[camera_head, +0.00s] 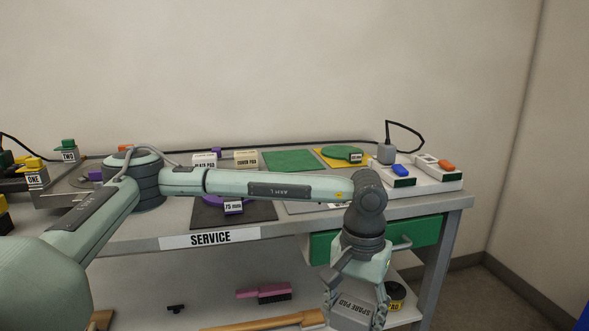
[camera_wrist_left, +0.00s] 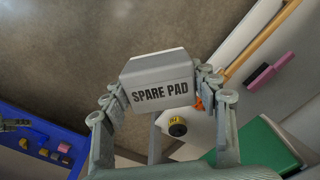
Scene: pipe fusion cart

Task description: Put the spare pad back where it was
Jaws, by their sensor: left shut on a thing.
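The spare pad (camera_wrist_left: 160,82) is a grey-white block with a black "SPARE PAD" label. It also shows at the bottom of the head view (camera_head: 352,312), with its label tilted. My left gripper (camera_head: 355,300) is shut on it and holds it in front of the bench's right end, by the lower shelf. In the left wrist view my left gripper's fingers (camera_wrist_left: 158,98) sit on both sides of the pad.
The service bench (camera_head: 290,234) holds mats, labelled pads and switch boxes. A green drawer (camera_head: 420,233) is under its top right. On the lower shelf are a pink-handled brush (camera_head: 262,292), a yellow-labelled roll (camera_head: 395,293) and a wooden handle (camera_head: 270,322). A blue tray (camera_wrist_left: 45,135) shows in the wrist view.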

